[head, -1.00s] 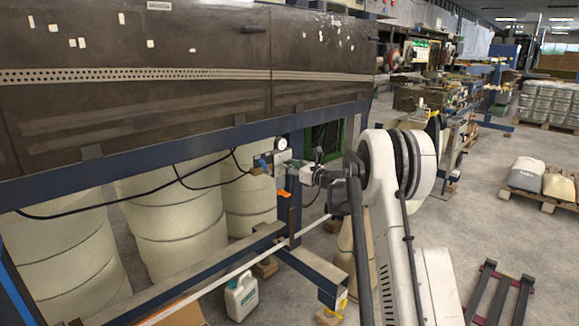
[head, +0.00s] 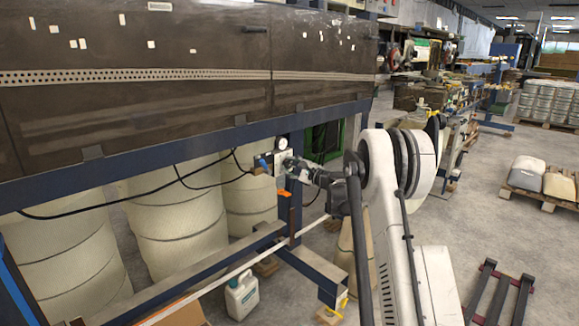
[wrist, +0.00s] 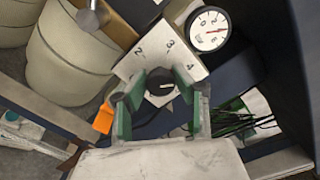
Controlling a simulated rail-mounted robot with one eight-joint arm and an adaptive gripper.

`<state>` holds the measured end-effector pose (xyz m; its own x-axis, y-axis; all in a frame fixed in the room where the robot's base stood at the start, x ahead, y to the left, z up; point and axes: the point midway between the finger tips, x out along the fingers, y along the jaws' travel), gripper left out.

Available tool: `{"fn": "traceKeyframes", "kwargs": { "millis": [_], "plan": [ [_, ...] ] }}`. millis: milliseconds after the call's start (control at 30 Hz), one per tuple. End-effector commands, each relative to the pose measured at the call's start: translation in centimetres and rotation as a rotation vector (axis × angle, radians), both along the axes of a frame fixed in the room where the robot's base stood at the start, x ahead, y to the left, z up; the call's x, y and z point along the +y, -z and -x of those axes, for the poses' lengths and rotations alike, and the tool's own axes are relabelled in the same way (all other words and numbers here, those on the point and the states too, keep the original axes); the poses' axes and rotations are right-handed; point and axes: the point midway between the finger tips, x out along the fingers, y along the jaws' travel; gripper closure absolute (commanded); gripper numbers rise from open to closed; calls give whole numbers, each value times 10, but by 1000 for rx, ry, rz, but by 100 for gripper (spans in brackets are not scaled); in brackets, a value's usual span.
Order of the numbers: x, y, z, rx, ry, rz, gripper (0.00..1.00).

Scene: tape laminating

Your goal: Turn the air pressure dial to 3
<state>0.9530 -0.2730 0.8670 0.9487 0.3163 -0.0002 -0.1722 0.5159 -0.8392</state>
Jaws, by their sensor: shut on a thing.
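The air pressure dial (wrist: 159,87) is a dark round knob with a short light mark, on a white plate (wrist: 140,65) printed 2, 3 and 4. The light mark lies roughly level in the wrist view, its right end on the side of the 4. My gripper (wrist: 161,90) has its green-padded fingers on both sides of the knob and is shut on it. A round pressure gauge (wrist: 208,28) with a red needle sits just beyond the plate; it also shows in the head view (head: 282,143). There, my gripper (head: 289,166) reaches the panel and hides the knob.
A blue frame beam (head: 190,140) runs above the panel, with black hoses (head: 110,208) hanging to the left. An orange part (wrist: 103,118) is just below the dial. Large pale rolls (head: 175,215) stand behind. A white jug (head: 242,295) is on the floor.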

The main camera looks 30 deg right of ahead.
Motion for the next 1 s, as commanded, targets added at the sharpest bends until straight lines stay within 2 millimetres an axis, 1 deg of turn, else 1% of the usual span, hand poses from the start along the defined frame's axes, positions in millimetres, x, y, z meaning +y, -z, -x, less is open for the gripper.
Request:
{"fn": "traceKeyframes", "kwargs": {
  "millis": [700,1000],
  "plan": [
    [1,3,1,-214,0,642,100],
    [0,4,1,-290,-2,870,100]
  ]
}}
